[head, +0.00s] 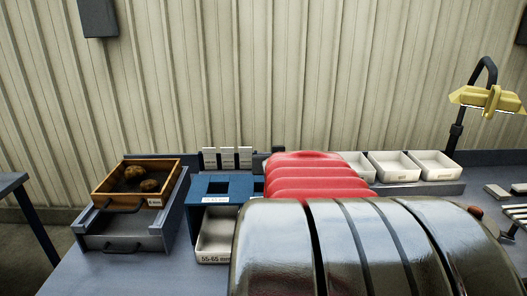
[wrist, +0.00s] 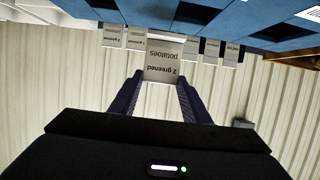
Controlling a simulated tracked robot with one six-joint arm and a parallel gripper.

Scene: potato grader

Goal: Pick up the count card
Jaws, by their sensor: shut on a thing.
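The count card (wrist: 163,61) reads "2 greened potatoes" and appears upside down in the wrist view. My gripper (wrist: 160,80) is shut on it, with one dark finger at each side edge of the card. The card stands out in front of a row of other cards (wrist: 211,50). Whether it is clear of its holder cannot be told. In the head view three pale cards (head: 227,157) stand behind the blue grader (head: 215,188). My gripper and the held card are hidden there behind my own arm.
A wooden box (head: 111,190) with a few potatoes sits on a grey tray stand at left. A bin (head: 215,252) marked 55-65 mm is under the grader. White trays (head: 389,165) line the back right, near a yellow lamp (head: 488,99). Corrugated wall stands behind.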

